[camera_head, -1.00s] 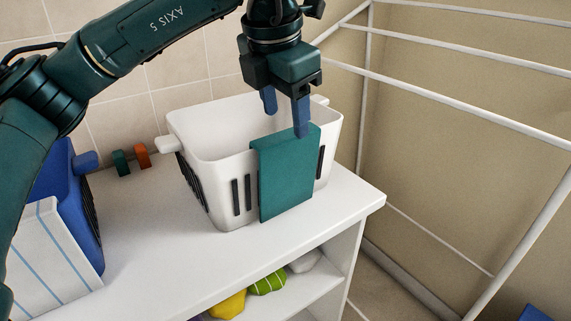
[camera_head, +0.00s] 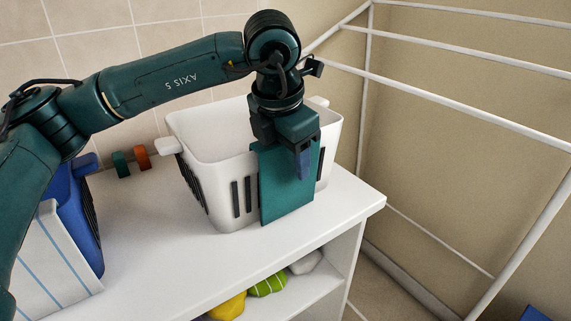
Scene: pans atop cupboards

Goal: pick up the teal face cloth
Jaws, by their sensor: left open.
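The teal face cloth (camera_head: 286,193) hangs over the near rim of the white basket (camera_head: 222,176) on the white cupboard top. My left gripper (camera_head: 303,165) points down at the cloth's upper part. It is open. One blue finger shows in front of the cloth, on its outer side. The other finger is hidden, and the gripper covers the cloth's top edge. My right gripper is not in view.
A blue basket (camera_head: 80,215) with a white striped cloth (camera_head: 50,265) over it stands at the left. White rails (camera_head: 440,95) run along the right. Several folded items, one yellow (camera_head: 228,306), lie on the shelf below. The cupboard top in front is clear.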

